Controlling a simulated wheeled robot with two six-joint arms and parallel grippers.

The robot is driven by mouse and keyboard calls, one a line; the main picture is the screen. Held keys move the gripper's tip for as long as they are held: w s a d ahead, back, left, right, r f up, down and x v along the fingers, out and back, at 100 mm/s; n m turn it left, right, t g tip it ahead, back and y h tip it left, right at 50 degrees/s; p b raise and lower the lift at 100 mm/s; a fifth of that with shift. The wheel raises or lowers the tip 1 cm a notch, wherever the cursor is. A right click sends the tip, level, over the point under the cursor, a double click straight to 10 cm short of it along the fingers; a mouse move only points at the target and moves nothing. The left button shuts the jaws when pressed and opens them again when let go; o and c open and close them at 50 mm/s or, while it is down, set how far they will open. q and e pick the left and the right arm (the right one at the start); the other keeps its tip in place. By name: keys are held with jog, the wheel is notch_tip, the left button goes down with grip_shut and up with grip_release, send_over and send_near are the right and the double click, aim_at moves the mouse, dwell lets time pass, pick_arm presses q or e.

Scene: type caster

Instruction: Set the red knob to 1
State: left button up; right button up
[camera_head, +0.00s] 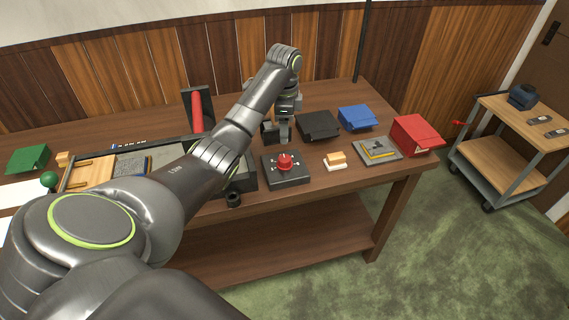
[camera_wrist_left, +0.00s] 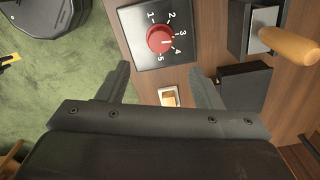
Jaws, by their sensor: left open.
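The red knob (camera_head: 285,162) stands on a dark square dial box (camera_head: 298,179) near the front edge of the table. It also shows in the left wrist view (camera_wrist_left: 160,39), ringed by white numbers 1 to 5. A pale mark on the knob seems to point toward the side of 3 and 4; I cannot tell exactly which. My left gripper (camera_head: 276,133) is above the table, behind the knob and apart from it. In the left wrist view its two fingers (camera_wrist_left: 158,70) are spread with nothing between them. My right gripper is not in view.
A white and orange switch (camera_head: 336,161) sits right of the dial. Black (camera_head: 318,125), blue (camera_head: 356,118) and red (camera_head: 415,134) boxes stand behind and to the right. A grey box with an orange handle (camera_wrist_left: 290,46) is near the dial. A cart (camera_head: 510,140) stands at right.

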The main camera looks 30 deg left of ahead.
aim_at(284, 158)
pick_arm(q)
notch_tip(284, 158, down, 4)
jog(key=b, duration=0.3)
jog(key=shift+r, duration=0.1)
notch_tip(284, 158, down, 7)
jog(key=shift+r+p, duration=0.15)
jog(key=shift+p, duration=0.5)
jog(key=shift+f, duration=0.65)
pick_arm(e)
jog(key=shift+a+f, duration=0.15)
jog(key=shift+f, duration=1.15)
